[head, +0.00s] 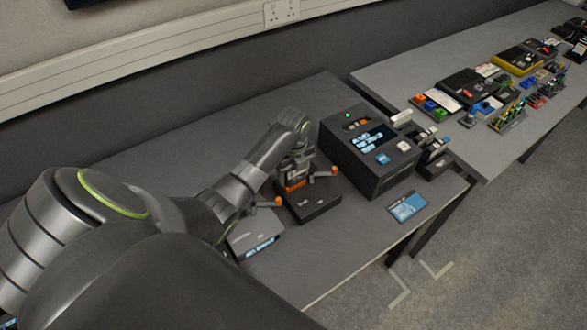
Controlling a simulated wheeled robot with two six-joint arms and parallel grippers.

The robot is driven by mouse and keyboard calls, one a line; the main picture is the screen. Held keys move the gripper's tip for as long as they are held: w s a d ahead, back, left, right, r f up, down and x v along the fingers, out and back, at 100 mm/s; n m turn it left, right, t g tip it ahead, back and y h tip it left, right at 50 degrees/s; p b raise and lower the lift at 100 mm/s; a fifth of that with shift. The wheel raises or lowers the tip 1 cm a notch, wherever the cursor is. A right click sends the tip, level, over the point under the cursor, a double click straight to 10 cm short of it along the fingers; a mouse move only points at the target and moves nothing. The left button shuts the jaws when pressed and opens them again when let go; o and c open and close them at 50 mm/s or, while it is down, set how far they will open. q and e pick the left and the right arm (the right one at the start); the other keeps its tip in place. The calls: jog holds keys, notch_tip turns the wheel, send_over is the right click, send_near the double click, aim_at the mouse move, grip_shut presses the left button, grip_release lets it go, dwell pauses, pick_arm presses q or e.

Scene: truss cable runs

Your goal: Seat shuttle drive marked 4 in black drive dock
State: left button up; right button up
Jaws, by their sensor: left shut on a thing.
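My left gripper (297,177) points down over the black drive dock (318,207), a low dark box on the grey table. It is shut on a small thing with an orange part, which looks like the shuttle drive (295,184). The fingers and arm hide most of it, and no number 4 can be read. The drive is at the back part of the dock; I cannot tell whether it sits in it or just above. My right gripper is not in view.
A black console (372,150) with a lit display and green light stands right of the dock. A grey device (256,238) with a display lies front left. A blue card (407,207) lies near the front edge. A second table (400,73) holds several small items.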

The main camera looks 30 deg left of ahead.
pick_arm(q)
jog(key=shift+f, duration=0.6)
dwell(0.4)
jog(key=o, duration=1.5)
notch_tip(320, 180, up, 8)
jog(key=p, duration=0.8)
jog(key=shift+f, duration=0.15)
jog(key=shift+f, duration=0.1)
jog(key=shift+d, duration=0.1)
